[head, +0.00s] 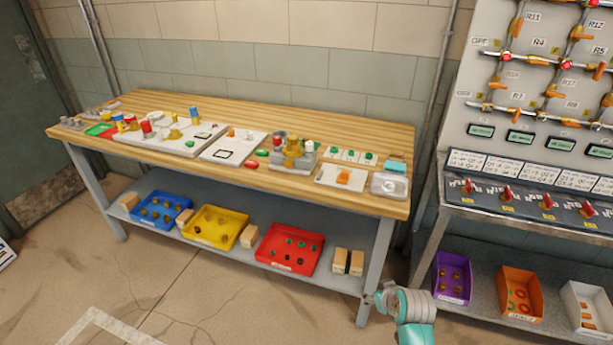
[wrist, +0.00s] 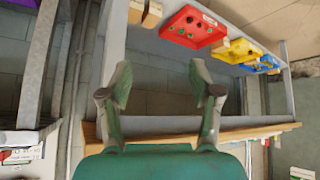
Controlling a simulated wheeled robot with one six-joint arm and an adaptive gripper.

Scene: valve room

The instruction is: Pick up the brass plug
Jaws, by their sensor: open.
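I cannot tell for sure which item is the brass plug. Brass-coloured pieces show in the head view: a fitting (head: 293,150) on a grey block on the workbench (head: 330,128), and a small piece (head: 174,134) on a white board further left. Small brass-looking parts (head: 165,208) lie in the blue bin on the lower shelf. My gripper (head: 374,295) is in front of the bench's right end, low by the front leg, apart from these pieces. In the wrist view its two fingers (wrist: 160,86) are spread wide with nothing between them.
On the lower shelf stand the blue bin (head: 134,206), a yellow bin (head: 213,240), a red bin (head: 284,265) and wooden blocks (head: 341,260). A valve panel (head: 540,120) with a console stands at right, with several bins below. The floor (head: 180,300) in front is mostly clear.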

